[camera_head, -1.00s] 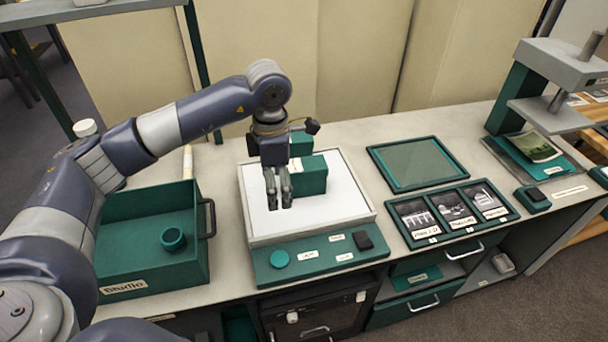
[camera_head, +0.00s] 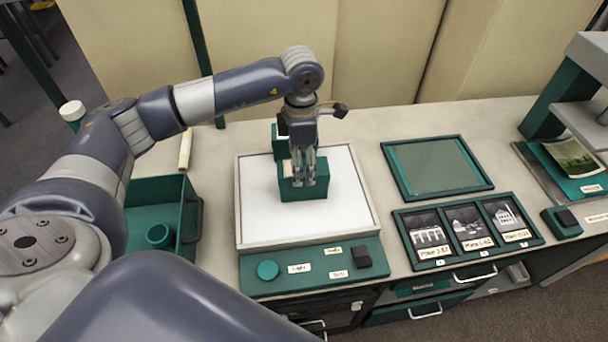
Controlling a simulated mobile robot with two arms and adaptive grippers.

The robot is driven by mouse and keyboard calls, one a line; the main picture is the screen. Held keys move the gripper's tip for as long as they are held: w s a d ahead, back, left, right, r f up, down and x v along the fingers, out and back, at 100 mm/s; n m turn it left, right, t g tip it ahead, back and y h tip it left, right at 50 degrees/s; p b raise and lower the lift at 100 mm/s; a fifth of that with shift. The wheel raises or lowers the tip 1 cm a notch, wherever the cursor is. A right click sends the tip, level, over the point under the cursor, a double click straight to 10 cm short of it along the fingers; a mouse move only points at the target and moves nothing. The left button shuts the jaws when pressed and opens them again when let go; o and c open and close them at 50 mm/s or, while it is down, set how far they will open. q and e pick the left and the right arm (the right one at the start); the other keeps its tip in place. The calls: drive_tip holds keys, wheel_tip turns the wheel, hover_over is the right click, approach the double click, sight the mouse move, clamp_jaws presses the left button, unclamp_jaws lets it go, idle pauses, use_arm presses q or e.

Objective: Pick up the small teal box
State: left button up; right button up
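The front teal box (camera_head: 320,185) is near the panel's middle. A narrow gap shows between the fingers, and nothing is seen held. I cannot tell whether the fingers touch the box. My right gripper is not in view.
A teal tray (camera_head: 190,215) with a small round cup (camera_head: 159,236) is at the left. A teal-framed panel (camera_head: 437,167) and a frame of three photos (camera_head: 466,233) lie to the right. A press-like stand (camera_head: 560,95) is at the far right.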

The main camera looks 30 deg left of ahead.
use_arm(q)
drive_tip(key=shift+f, duration=0.75)
drive_tip(key=f+p, duration=0.2)
drive_tip(key=f, duration=0.2)
drive_tip(key=shift+d+f, duration=0.2)
drive_tip(key=shift+f, duration=0.4)
drive_tip(key=shift+c, duration=0.5)
drive_tip(key=c, duration=1.3)
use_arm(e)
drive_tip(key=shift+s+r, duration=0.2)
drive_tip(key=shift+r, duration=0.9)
